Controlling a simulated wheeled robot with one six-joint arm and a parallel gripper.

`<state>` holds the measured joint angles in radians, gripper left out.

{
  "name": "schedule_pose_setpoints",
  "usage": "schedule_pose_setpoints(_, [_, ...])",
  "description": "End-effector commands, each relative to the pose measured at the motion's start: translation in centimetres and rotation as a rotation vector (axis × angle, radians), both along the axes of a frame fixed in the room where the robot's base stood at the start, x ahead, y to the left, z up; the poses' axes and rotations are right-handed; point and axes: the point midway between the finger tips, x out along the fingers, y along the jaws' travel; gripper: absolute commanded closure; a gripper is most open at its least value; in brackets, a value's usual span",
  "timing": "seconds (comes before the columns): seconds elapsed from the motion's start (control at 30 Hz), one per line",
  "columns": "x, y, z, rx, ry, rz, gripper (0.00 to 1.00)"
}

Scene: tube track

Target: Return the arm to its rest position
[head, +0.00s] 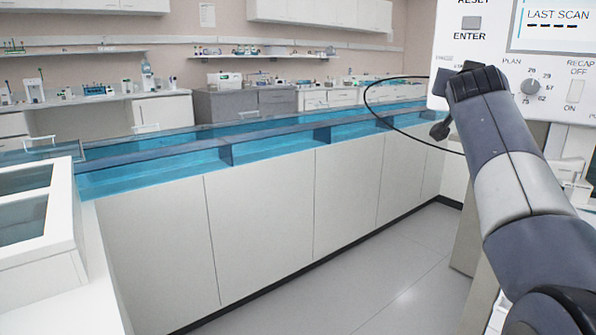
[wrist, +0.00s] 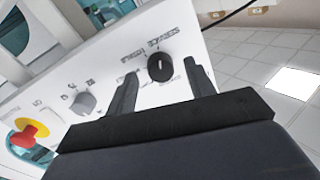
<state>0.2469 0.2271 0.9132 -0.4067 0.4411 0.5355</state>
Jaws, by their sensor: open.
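My arm (head: 515,180) reaches up from the lower right in the head view, its far end in front of the white control panel (head: 478,45). My gripper (wrist: 160,72) shows in the wrist view with its two dark fingers apart and nothing held. A black knob (wrist: 160,67) on the panel appears between the fingertips. I cannot tell whether the fingers touch it. In the head view the fingers are largely hidden behind the arm's end.
The panel also has a grey knob (wrist: 84,103) and a red and yellow button (wrist: 29,134). A long blue water-filled track (head: 270,145) on white cabinets runs across the room. A black cable (head: 372,84) loops beside the panel. Grey floor (head: 400,265) is clear.

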Motion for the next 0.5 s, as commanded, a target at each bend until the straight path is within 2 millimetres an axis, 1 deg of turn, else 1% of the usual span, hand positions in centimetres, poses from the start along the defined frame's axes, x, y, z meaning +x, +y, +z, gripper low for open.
schedule_pose_setpoints(0.1, [0.79,-0.38,0.0,0.0,0.0,0.0,0.49])
schedule_pose_setpoints(0.2, [1.08,-0.51,0.03,0.0,0.0,0.0,0.49])
schedule_pose_setpoints(0.5, [1.06,-0.49,0.02,-0.006,0.003,0.0,0.49])
